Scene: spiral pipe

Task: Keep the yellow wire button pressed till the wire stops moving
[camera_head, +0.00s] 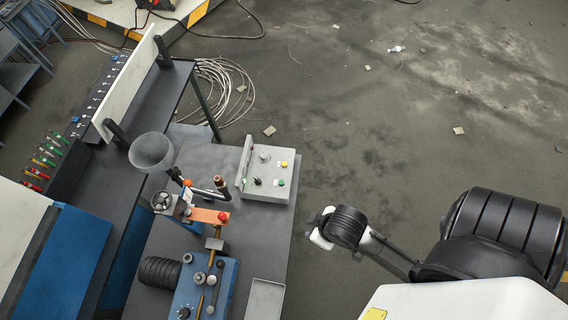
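The yellow button (284,164) is a small round cap at the upper right of the grey control box (268,193). A green button (281,183), a black knob (258,181) and a pale knob (264,156) sit on the same box. My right gripper (321,232) is at the lower middle, to the right of the box and apart from it. Its own wrist mostly hides it, so its opening cannot be read. My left gripper is not in view. I cannot make out which wire the yellow button drives, or whether the button is pressed.
A blue machine (208,285) with an orange bracket (207,215) and a grey funnel (152,151) stand left of the box. An empty grey tray (265,299) lies below it. Coiled cable (228,88) lies on the floor behind. Open floor extends to the right.

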